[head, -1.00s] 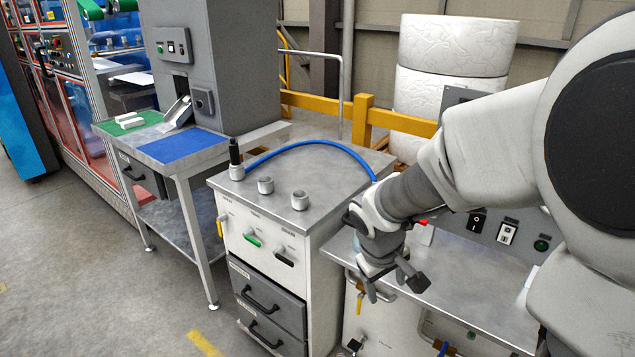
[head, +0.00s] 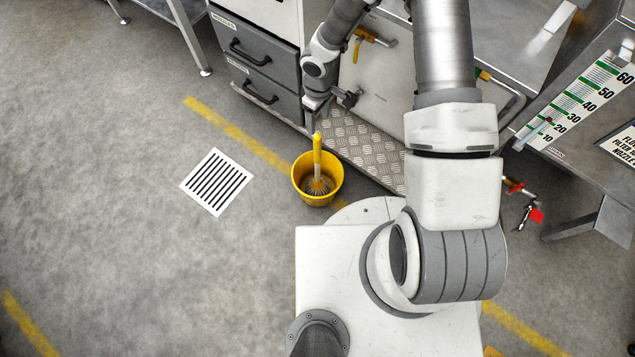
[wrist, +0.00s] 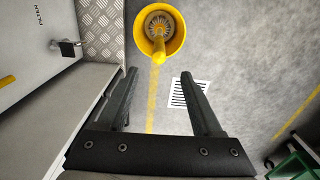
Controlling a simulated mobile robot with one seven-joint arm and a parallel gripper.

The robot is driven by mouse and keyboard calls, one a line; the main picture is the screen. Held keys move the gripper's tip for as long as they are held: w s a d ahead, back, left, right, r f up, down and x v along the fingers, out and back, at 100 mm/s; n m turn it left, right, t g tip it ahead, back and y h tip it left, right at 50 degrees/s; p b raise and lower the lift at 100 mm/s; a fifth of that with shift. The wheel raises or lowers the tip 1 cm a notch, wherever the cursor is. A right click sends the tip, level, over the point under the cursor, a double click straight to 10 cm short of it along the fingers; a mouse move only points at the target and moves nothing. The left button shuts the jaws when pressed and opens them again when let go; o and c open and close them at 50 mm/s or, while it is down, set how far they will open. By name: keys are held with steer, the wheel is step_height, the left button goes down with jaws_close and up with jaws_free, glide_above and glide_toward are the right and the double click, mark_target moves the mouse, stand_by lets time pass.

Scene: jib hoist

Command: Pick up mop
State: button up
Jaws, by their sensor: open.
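The mop (head: 317,160) stands upright in a yellow bucket (head: 300,187) on the floor, its yellow handle up and its grey strands at the bottom of the bucket. In the wrist view the mop (wrist: 159,50) points its handle end toward the camera, and the bucket (wrist: 180,40) is beyond the fingertips. My gripper (head: 327,104) is just above and behind the handle top in the head view. In the wrist view my gripper (wrist: 158,74) has its two fingers wide apart with nothing between them, apart from the mop.
A cabinet with dark drawers (head: 262,65) and a tread-plate step (head: 365,150) are close to the arm. A white floor grate (head: 216,182) lies left of the bucket. The floor at left is clear. A bench with a scale (head: 585,100) is at right.

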mark_target(318, 147)
step_height(318, 147, down, 11)
steer(key=b, duration=0.3)
steer(key=shift+f+b, duration=0.2)
steer(key=shift+b, duration=0.15)
step_height(318, 147, down, 6)
steer(key=shift+w+r+b, duration=0.15)
steer(key=shift+r+b, duration=0.05)
steer(key=shift+b, duration=0.95)
steer(key=shift+c, duration=0.4)
jaws_close()
